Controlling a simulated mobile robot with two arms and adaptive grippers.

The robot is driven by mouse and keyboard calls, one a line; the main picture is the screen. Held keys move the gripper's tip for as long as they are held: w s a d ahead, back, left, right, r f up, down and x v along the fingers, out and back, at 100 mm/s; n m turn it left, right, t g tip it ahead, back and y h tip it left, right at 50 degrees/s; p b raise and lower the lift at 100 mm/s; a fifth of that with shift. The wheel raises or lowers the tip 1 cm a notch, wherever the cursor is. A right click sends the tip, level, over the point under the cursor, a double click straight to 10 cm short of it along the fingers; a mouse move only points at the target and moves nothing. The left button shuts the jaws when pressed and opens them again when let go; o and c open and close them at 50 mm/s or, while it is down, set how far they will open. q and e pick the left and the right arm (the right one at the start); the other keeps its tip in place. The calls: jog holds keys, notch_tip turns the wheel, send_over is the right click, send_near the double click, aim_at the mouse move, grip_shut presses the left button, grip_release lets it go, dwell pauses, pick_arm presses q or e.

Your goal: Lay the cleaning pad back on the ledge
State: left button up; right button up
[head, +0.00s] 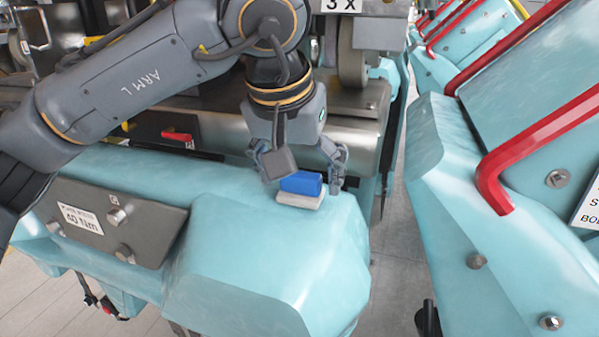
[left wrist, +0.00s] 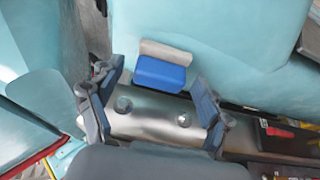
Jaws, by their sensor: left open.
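The cleaning pad has a blue block (head: 301,183) on a pale grey base (head: 299,201). It lies on the light-blue ledge (head: 240,215), close to the ledge's right edge. In the left wrist view the blue part (left wrist: 161,74) and the pale part (left wrist: 166,51) show beyond the fingertips. My left gripper (head: 306,180) is open, with its fingers on either side of the blue block in the head view. In the left wrist view its two fingers (left wrist: 152,88) stand wide apart, with visible gaps to the pad. My right gripper is not in view.
A metal plate (head: 105,222) with bolts and a label is on the ledge's front side. A silver metal bar (head: 225,125) runs behind the ledge. A light-blue car body with a red handle (head: 495,180) stands at right, across a narrow floor gap (head: 398,240).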

pick_arm(q)
jog(key=shift+r, duration=0.1)
jog(key=b+v, duration=0.2)
jog(key=v, duration=1)
